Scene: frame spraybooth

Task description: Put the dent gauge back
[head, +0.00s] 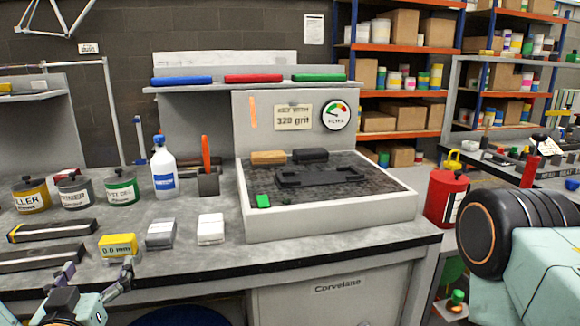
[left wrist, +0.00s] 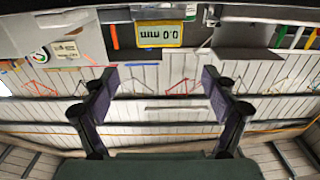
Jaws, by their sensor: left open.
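The dent gauge (head: 118,246), a yellow block with a "0.0 mm" display, is on the grey bench near its front edge at the left. In the left wrist view the gauge (left wrist: 158,35) appears upside down at the top, beyond the fingertips and roughly centred between them. My left gripper (head: 98,275) is open and empty, in front of and just below the gauge in the head view. Its two spread fingers also show in the left wrist view (left wrist: 160,78). I cannot tell whether a fingertip touches the gauge. My right gripper is not in view.
A grey block (head: 161,235) and a white block (head: 211,229) stand right of the gauge. Dark bars (head: 50,231) lie left of it. Cans (head: 121,189), a spray bottle (head: 163,168) and a tray (head: 330,218) with blocks stand farther back. Bare bench lies between.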

